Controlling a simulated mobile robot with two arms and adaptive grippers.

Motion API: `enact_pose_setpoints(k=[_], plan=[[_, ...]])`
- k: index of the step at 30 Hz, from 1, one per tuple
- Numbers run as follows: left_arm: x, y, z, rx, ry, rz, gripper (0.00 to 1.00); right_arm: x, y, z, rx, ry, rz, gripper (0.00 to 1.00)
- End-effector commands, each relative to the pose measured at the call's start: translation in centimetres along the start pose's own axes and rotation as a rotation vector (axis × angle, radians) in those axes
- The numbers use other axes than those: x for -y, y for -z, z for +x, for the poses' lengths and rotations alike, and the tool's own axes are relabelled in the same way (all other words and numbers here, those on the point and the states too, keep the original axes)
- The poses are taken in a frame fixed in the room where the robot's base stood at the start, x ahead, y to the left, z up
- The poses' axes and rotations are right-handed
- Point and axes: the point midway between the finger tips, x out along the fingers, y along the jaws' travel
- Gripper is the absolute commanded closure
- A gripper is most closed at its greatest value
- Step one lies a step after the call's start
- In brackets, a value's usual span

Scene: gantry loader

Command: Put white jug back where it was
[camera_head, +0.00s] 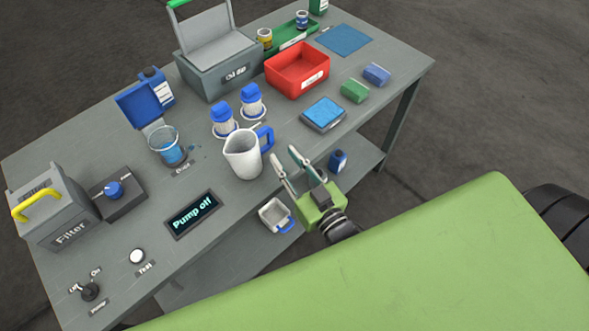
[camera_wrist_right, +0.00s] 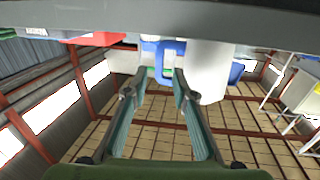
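The white jug (camera_head: 240,158) with a blue handle (camera_head: 266,138) stands upright on the grey table near its front edge. My right gripper (camera_head: 284,156) is open and empty, to the right of the jug, its fingers pointing towards the table. In the right wrist view, which appears upside down, the white jug (camera_wrist_right: 207,72) and its blue handle (camera_wrist_right: 163,60) lie beyond the open fingers (camera_wrist_right: 160,76). The handle shows between the fingertips, and I see no grip on it. My left gripper is not in view.
Two blue-capped white bottles (camera_head: 223,122) stand behind the jug, and a glass beaker (camera_head: 167,147) stands left of it. A "Pump off" display (camera_head: 193,214) lies in front. A lower shelf holds a white container (camera_head: 275,215).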

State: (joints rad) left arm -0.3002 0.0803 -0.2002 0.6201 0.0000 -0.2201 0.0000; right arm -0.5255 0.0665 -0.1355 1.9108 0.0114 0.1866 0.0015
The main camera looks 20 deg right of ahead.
Motion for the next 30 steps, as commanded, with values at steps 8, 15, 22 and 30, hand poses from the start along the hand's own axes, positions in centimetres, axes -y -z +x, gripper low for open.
enact_pose_setpoints(k=[8, 15, 22, 30], plan=[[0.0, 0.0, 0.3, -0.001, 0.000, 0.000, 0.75, 0.0, 0.0, -3.4, -0.001, 0.000, 0.000, 0.75], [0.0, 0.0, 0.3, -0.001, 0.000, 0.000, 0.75, 0.0, 0.1, -3.8, -0.002, 0.000, 0.000, 0.75], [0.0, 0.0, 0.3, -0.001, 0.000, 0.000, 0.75, 0.0, 0.1, -3.8, -0.001, 0.000, 0.000, 0.75], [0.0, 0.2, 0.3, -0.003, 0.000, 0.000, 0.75, 0.0, 0.0, -3.8, -0.001, 0.000, 0.000, 0.75]])
